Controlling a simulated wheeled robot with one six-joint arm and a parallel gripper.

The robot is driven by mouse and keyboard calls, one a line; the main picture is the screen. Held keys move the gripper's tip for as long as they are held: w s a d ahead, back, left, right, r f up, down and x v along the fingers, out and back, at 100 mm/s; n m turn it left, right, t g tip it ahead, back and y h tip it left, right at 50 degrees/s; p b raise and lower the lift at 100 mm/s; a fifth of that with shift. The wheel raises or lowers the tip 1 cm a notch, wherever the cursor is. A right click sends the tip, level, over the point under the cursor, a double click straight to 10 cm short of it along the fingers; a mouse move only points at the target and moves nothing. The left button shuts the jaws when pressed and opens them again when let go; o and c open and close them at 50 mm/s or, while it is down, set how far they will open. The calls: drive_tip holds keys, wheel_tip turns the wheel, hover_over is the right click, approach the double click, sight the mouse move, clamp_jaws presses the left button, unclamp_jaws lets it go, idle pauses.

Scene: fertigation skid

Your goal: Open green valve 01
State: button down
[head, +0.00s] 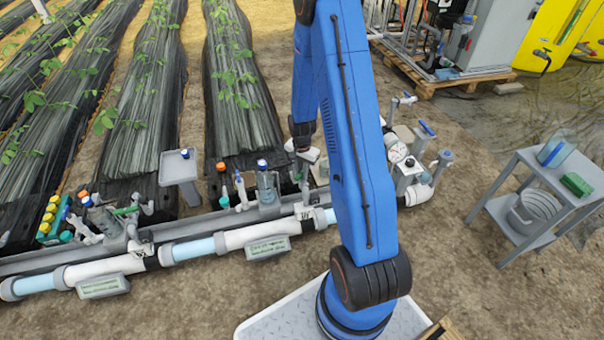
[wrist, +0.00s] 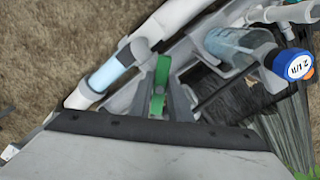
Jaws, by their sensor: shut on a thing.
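A green valve handle (wrist: 160,76) stands between the two grey fingers of my gripper (wrist: 160,102) in the wrist view, and the fingers are shut on it. The handle looks narrow and upright in that picture, beside the white and clear pipe. In the head view my gripper (head: 305,168) is at the pipe line behind my blue arm, which hides part of it. Another green handle (head: 127,210) shows farther left on the pipe line. I cannot read a number that marks either valve.
A clear container with a blue cap (wrist: 299,66) stands close to my gripper. A pressure gauge (head: 397,152) and more fittings are to the right of my arm. A grey side table (head: 510,215) stands at the right. Bare soil lies in front of the pipes.

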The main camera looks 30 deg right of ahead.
drive_tip(key=n, duration=0.6)
drive_tip(key=shift+d+f, duration=0.15)
drive_tip(key=shift+f, duration=0.05)
drive_tip(key=n, duration=0.4)
drive_tip(key=shift+s+n, duration=0.1)
drive_tip(key=shift+n, duration=0.3)
drive_tip(key=c, duration=1.7)
unclamp_jaws()
drive_tip(key=shift+c, duration=0.2)
drive_tip(key=shift+o, duration=0.8)
drive_tip(key=shift+r, duration=0.2)
wheel_tip(320, 180, up, 10)
drive_tip(key=shift+f, duration=0.15)
